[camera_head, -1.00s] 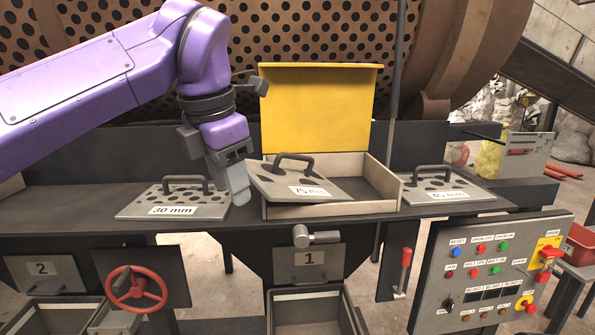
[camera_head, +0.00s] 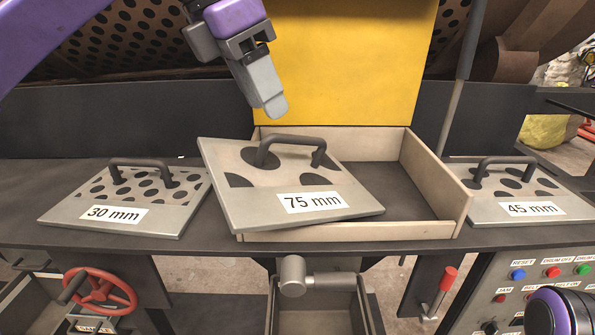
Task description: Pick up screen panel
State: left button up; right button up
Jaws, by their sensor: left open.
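Three grey screen panels with dark holes and black handles are in view. The 75 mm panel (camera_head: 265,207) lies tilted, resting on the left part of an open beige tray (camera_head: 437,190). The 30 mm panel (camera_head: 160,217) lies flat on the dark bench to the left. The 45 mm panel (camera_head: 520,192) lies on the bench to the right. My left gripper (camera_head: 268,108) hangs above the 75 mm panel, close over its handle, apart from it and empty. A dark rounded part at the bottom right corner may be my right arm; its gripper does not show.
A yellow plate (camera_head: 345,65) stands upright behind the tray. A thin grey post (camera_head: 457,95) rises right of it. The perforated drum (camera_head: 120,40) is behind the bench. A red handwheel (camera_head: 100,291), a red-topped lever (camera_head: 447,280) and a button panel (camera_head: 530,290) are below the front edge.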

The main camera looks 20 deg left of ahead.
aim_at(279, 181)
pick_arm(q)
jog(key=shift+d+f, duration=0.15)
jog(key=shift+f, duration=0.45)
jog(key=x, duration=0.5)
jog(key=shift+w+d+f, duration=0.1)
jog(key=shift+w+d, duration=0.4)
grip_shut()
dwell(0.3)
